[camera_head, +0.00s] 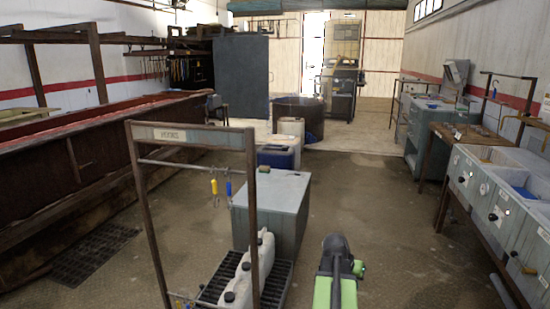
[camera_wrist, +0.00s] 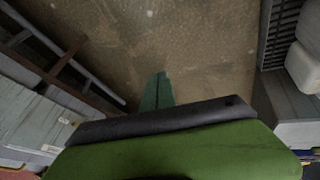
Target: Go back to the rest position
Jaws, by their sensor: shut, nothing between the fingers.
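My gripper (camera_wrist: 161,78) shows in the wrist view as teal fingers pressed together, pointing out over bare brown floor. Nothing is held between them. A dark bar and a green part of my own arm cover the bottom of that view and hide the base of the fingers. In the head view my green and black arm stands at the bottom centre, folded close to me. The fingers cannot be clearly made out there.
A rack frame (camera_head: 250,200) with hanging yellow and blue hooks stands left of my arm. White jugs (camera_head: 241,282) stand on a black grate behind it. A grey cabinet (camera_head: 282,210) is ahead. Sink units (camera_head: 492,205) line the right. Floor (camera_head: 390,230) between is clear.

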